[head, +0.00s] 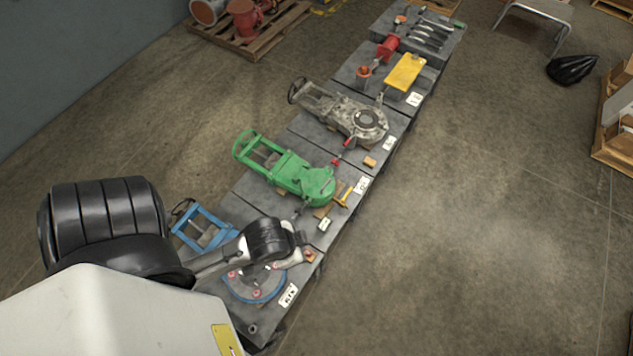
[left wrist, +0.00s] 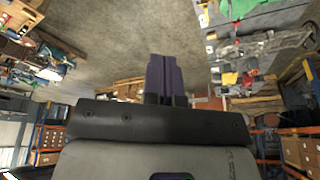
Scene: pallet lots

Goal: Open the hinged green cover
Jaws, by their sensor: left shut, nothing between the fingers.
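A green cast piece (head: 300,178) lies on the dark row of pallet tops, with an open frame at its left end and a rounded body at its right end. I cannot make out a hinge or tell which part is the cover. A green patch (left wrist: 238,8) shows at the top edge of the left wrist view. My left arm reaches in over the blue piece, just nearer than the green one; its fingertips are unclear in the head view. In the left wrist view my left gripper (left wrist: 160,62) is shut and empty. My right gripper is not in view.
A blue frame piece (head: 205,232) lies partly under my left arm. A grey valve-like piece (head: 345,110) and a yellow block (head: 405,72) lie farther along.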

